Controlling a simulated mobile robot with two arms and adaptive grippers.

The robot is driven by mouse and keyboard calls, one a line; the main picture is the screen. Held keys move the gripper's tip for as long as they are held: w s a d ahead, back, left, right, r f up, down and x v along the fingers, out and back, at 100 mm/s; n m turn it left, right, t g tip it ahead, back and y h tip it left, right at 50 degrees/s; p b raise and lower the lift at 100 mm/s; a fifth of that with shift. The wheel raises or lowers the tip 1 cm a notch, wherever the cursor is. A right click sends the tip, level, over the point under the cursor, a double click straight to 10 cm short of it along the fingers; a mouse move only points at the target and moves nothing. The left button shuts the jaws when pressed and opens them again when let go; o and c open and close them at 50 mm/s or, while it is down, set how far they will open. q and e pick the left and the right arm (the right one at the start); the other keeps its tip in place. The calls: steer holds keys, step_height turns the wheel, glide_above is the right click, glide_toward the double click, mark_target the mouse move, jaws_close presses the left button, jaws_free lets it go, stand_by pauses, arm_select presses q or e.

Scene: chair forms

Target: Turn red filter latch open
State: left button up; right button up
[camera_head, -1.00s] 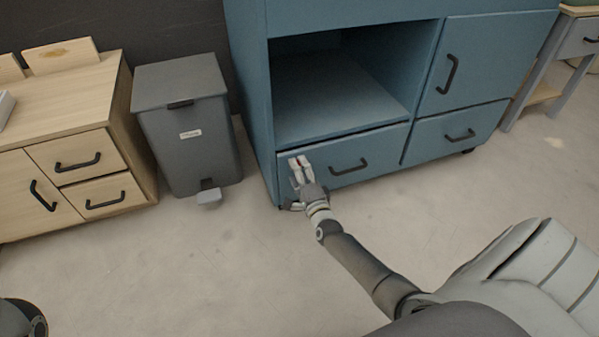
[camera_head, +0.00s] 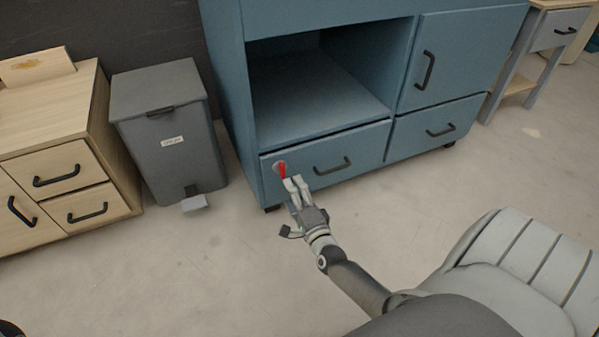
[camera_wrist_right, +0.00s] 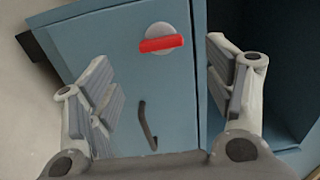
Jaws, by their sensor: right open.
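The red filter latch (camera_head: 282,170) is a red handle on a round grey base (camera_head: 277,165). It sits at the upper left of the lower-left drawer front of the blue cabinet. In the right wrist view the red latch (camera_wrist_right: 161,44) lies across its grey disc (camera_wrist_right: 157,33), between the fingers but beyond their tips. My right gripper (camera_head: 294,184) is just below and in front of the latch in the head view. Its fingers (camera_wrist_right: 163,75) are wide apart with nothing between them. My left gripper is not in view.
The blue cabinet (camera_head: 228,100) has an open compartment above the drawer. A dark drawer handle (camera_head: 333,167) is right of the latch. A grey pedal bin (camera_head: 172,150) and a wooden cabinet (camera_head: 120,185) stand to the left. The floor in front is clear.

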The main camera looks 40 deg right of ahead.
steer(key=shift+v, duration=1.9)
